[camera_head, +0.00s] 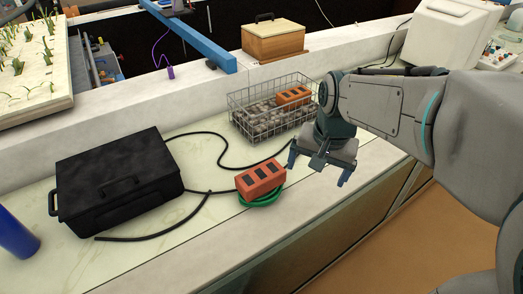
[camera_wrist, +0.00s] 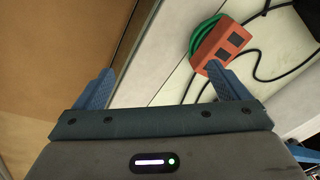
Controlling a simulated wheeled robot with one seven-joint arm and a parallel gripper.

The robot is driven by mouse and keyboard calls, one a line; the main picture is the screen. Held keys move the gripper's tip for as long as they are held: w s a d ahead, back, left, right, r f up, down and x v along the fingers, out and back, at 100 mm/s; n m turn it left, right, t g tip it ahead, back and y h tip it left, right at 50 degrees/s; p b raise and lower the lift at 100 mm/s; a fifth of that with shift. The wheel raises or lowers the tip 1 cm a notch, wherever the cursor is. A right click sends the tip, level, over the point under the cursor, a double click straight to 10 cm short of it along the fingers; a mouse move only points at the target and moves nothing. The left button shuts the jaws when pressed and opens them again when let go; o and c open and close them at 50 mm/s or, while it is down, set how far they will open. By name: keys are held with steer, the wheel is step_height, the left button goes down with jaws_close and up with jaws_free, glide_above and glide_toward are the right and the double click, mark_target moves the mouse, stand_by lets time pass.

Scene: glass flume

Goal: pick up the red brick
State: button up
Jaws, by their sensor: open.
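An orange-red brick (camera_head: 261,178) with dark square holes lies on the counter on a coiled green hose (camera_head: 262,199). In the wrist view the brick (camera_wrist: 225,38) is at the upper right, partly behind the right finger. A second, similar brick (camera_head: 293,95) lies on grey stones in a wire basket (camera_head: 241,120). My gripper (camera_head: 317,168) is open and empty, to the right of the brick on the hose and apart from it. In the wrist view, the space between the fingers (camera_wrist: 160,72) shows the counter edge and floor.
A black case (camera_head: 118,185) stands on the counter at left, with a blue cylinder (camera_head: 17,235) at the left edge. A wooden box (camera_head: 273,43) sits on the back ledge. The front counter strip is clear.

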steer(key=w+a+f+m+g, duration=0.1)
steer(key=w+a+f+m, duration=0.2)
steer(key=w+a, duration=0.45)
steer(key=m+b, duration=0.2)
steer(key=m, duration=0.2)
glide_above(260, 173)
step_height(260, 173, down, 5)
steer(key=shift+g+h, duration=0.3)
step_height(260, 173, down, 14)
steer(key=shift+s+d+r+p, duration=0.1)
steer(key=shift+r+p, duration=0.1)
steer(key=shift+p, duration=0.35)
steer(key=c, duration=1.7)
steer(key=shift+r, duration=0.1)
steer(key=shift+c, duration=0.9)
